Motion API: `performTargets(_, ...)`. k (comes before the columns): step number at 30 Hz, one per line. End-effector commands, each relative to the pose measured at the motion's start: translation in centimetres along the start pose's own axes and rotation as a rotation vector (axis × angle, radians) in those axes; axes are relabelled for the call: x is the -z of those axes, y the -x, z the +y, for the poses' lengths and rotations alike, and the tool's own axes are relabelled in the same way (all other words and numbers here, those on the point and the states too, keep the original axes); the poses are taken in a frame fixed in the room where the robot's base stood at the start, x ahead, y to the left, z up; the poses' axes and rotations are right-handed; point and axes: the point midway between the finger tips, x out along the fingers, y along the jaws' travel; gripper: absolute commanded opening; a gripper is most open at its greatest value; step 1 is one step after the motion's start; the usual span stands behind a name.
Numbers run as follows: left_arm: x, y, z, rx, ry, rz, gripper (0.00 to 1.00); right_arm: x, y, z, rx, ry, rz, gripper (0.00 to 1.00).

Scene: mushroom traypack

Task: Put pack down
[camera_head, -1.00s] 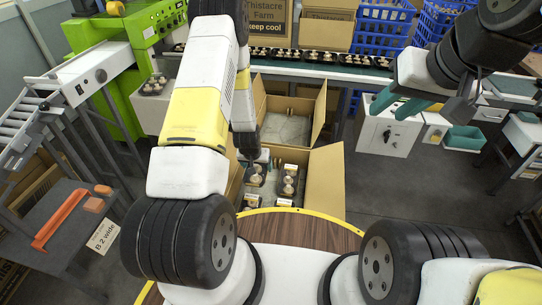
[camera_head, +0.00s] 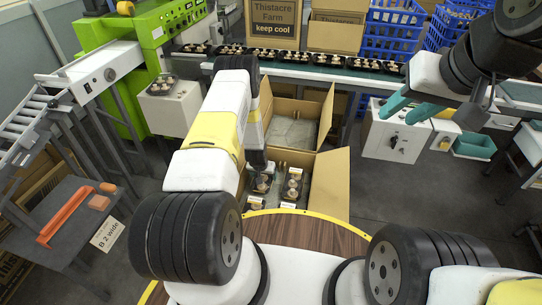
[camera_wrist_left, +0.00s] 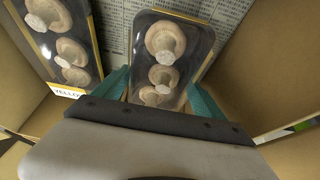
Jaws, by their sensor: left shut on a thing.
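My left gripper (camera_wrist_left: 160,92) is shut on a mushroom pack (camera_wrist_left: 166,58), a dark tray with a row of pale mushrooms under clear film. The pack is between its teal fingers, inside the near open cardboard box (camera_head: 332,185). Paper with print lies beneath it. I cannot tell whether the pack touches the bottom. In the head view, more packs (camera_head: 292,183) sit in the box. My right gripper (camera_head: 411,106) is open and empty, above the floor at right.
A second open box (camera_head: 325,115) lined with paper stands behind the near one. Beyond it, a conveyor (camera_head: 300,67) carries several packs. Blue crates (camera_head: 395,25) stand at the back. The box walls are close around my left gripper.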

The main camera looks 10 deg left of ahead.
Motion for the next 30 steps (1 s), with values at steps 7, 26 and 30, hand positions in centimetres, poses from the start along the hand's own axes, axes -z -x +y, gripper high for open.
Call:
performTargets(7, -0.2, -0.6, 0.0, 0.0, 0.0, 0.001, 0.4, 0.0, 0.0, 0.0, 0.0, 0.0, 0.0, 0.36)
performTargets(26, -0.1, 0.3, 0.0, 0.0, 0.0, 0.001, 1.0, 0.0, 0.0, 0.0, 0.0, 0.0, 0.0, 0.36)
performTargets(30, -0.1, 2.9, 0.0, 0.0, 0.0, 0.002, 1.0, 0.0, 0.0, 0.0, 0.0, 0.0, 0.0, 0.36)
